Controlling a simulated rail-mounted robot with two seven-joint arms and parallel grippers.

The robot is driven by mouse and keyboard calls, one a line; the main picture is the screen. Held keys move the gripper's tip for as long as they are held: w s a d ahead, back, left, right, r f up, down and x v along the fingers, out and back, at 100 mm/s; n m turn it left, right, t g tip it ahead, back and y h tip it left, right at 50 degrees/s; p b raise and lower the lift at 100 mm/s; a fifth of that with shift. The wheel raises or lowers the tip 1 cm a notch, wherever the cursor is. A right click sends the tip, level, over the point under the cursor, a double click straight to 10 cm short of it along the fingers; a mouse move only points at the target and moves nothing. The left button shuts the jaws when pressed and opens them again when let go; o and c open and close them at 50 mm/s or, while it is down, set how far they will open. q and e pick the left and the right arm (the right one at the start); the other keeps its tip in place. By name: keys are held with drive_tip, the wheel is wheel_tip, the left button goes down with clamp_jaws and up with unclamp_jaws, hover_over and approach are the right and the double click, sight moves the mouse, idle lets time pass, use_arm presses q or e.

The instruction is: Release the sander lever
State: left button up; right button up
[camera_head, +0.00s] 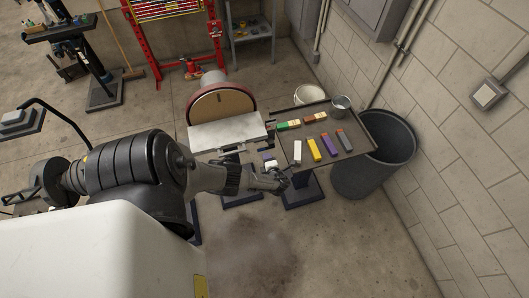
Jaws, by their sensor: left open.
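The disc sander (221,103) stands ahead, with a round brown disc in a red rim and a pale flat work table (228,132) in front of it. My left arm comes in from the left. My left gripper (284,179) is open, below and right of the work table and close to the front left edge of the tray. A small whitish part (269,162) sits just above the gripper, under the table's right end; I cannot tell if it is the lever. My right gripper is not in view.
A dark tray (345,149) on a stand holds several coloured blocks and a metal cup (341,105). A grey bin (366,181) stands right of it, near the block wall. A white bucket (309,94) is behind. The floor in front is clear.

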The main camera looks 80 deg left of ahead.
use_arm(q)
drive_tip(key=shift+p+v, duration=0.3)
drive_tip(key=shift+v, duration=0.85)
